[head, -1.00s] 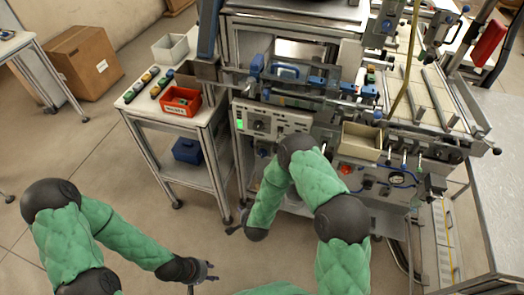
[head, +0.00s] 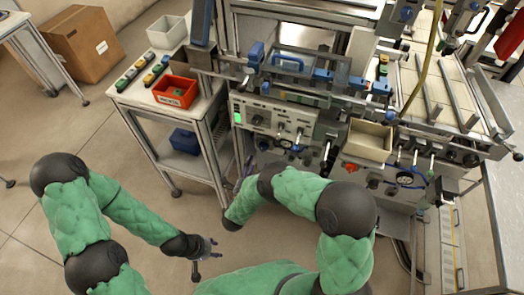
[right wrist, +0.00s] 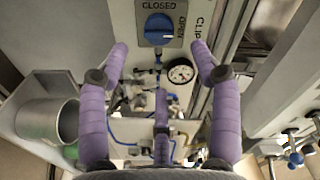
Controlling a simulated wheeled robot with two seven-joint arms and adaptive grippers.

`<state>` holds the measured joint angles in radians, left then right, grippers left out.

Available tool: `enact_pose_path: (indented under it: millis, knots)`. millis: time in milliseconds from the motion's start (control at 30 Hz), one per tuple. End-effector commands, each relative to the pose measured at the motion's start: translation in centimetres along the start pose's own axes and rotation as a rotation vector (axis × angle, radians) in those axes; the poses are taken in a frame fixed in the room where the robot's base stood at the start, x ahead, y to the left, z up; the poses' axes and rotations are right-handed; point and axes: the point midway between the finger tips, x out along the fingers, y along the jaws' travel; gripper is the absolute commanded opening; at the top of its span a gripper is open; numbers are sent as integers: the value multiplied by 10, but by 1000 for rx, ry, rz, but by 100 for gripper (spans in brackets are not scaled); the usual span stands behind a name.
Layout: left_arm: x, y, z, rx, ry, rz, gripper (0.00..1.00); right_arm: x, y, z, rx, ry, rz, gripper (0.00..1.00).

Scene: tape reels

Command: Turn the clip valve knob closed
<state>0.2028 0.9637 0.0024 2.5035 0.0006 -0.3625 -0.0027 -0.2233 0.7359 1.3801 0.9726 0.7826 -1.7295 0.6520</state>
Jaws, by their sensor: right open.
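The blue clip valve knob (right wrist: 158,28) is on a pale panel at the top of the right wrist view. "CLOSED" is printed above it and "OPEN" to its right. Its white mark is at the lower right, on the OPEN side. My right gripper (right wrist: 159,50) is open, its purple fingers spread to either side below the knob, with nothing between the tips. The fingers appear clear of the knob. In the head view my right arm largely hides this gripper, and I cannot pick out the knob. My left gripper (head: 207,252) is open and empty above the floor.
A pressure gauge (right wrist: 181,72) and blue tubing sit just below the knob. A metal cup (right wrist: 47,120) is at the left of the wrist view. In the head view, a cart with a red bin (head: 176,91) stands left of the machine, and a beige bin (head: 370,140) is on its front.

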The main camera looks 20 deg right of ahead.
Motion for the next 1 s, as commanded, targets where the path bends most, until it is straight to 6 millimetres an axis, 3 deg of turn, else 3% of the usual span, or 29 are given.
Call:
enact_pose_path:
  millis: [200,400,600,867,900,1000]
  knots:
    - [13,-4,0,0,0,0,40,41,3,1,1,2,3,64]
    - [20,-7,-1,0,0,0,40,68,3,1,0,0,3,64]
    - [22,-8,-1,0,0,0,40,80,1,1,-1,-1,2,64]
    - [22,-8,-1,0,0,0,40,82,1,1,-2,-2,2,64]
    - [22,-8,-1,0,0,0,40,81,1,1,-2,-2,2,61]
    - [22,-8,-1,0,0,0,40,81,1,1,-2,-3,2,33]
